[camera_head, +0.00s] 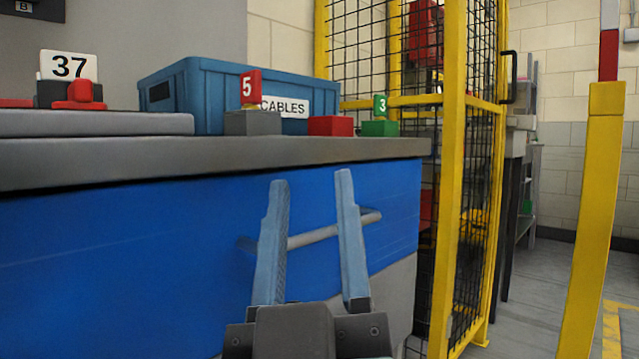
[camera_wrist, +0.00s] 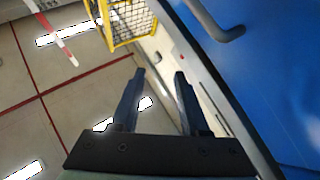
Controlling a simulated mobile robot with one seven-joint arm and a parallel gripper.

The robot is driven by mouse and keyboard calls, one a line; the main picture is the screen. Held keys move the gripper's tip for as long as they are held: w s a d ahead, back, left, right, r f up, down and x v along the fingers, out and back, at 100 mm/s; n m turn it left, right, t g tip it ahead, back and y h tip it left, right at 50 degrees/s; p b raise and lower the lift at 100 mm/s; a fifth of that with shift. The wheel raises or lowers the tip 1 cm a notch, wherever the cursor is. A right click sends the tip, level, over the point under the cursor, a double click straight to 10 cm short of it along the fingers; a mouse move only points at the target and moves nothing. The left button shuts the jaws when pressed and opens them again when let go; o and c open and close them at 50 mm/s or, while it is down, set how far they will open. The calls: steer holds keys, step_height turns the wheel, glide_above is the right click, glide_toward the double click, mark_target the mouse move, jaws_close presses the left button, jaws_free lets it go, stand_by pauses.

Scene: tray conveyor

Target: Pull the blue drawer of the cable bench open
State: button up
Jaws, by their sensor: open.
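The blue drawer (camera_head: 150,250) forms the front of the cable bench and looks closed, its face flush under the grey top. Its grey bar handle (camera_head: 312,236) stands out near the right end. My gripper (camera_head: 310,177) is open and empty. In the head view its two fingers cross in front of the handle, with part of the bar showing between them. In the wrist view, the handle (camera_wrist: 222,28) lies beyond and to the right of the fingertips (camera_wrist: 160,74), apart from them. The blue drawer face (camera_wrist: 275,80) fills the right side there.
On the bench top (camera_head: 220,155) stand a blue CABLES bin (camera_head: 205,85), a red block (camera_head: 331,126), a green block (camera_head: 380,128) and a number 5 sign (camera_head: 251,87). A yellow mesh fence (camera_head: 455,180) stands right of the bench; a yellow post (camera_head: 595,210) is farther right.

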steer(key=w+r+n+g+p, duration=0.2)
steer(key=w+n+p, duration=0.1)
steer(key=p, duration=0.5)
steer(key=n+g+p, duration=0.8)
steer(key=n+p, duration=0.6)
steer(key=p, duration=1.9)
glide_toward(330, 232)
steer(key=w, duration=0.3)
steer(key=w+f, duration=0.1)
steer(key=w, duration=0.3)
steer(key=w+f+b, duration=0.1)
steer(key=w, duration=0.2)
steer(key=shift+w, duration=0.3)
jaws_close()
